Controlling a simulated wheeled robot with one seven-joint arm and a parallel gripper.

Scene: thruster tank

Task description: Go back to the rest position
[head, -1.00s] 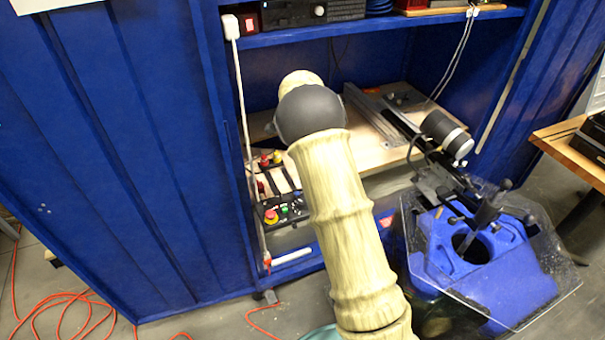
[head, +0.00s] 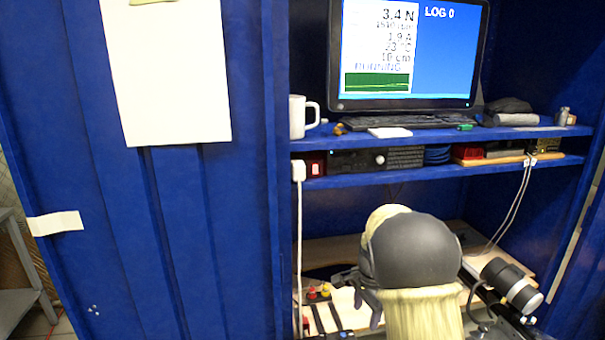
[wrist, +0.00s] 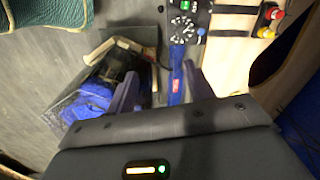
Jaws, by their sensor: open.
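My gripper (wrist: 160,85) shows in the wrist view with its two dark fingers apart and nothing between them. In the head view my arm reaches up from the bottom edge, and part of the gripper shows just left of its dark joint. In the wrist view the fingers are in front of a control panel (wrist: 185,28) with a dial and the blue tank (wrist: 95,97). The arm hides part of the lower bench in the head view.
A blue cabinet (head: 200,220) fills the left and surrounds the bench. Its shelf (head: 350,142) holds a monitor (head: 465,50) reading 3.4 N and RUNNING, a white mug (head: 298,117) and a keyboard (head: 400,122). A black and white cylinder (head: 512,286) is right of my arm.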

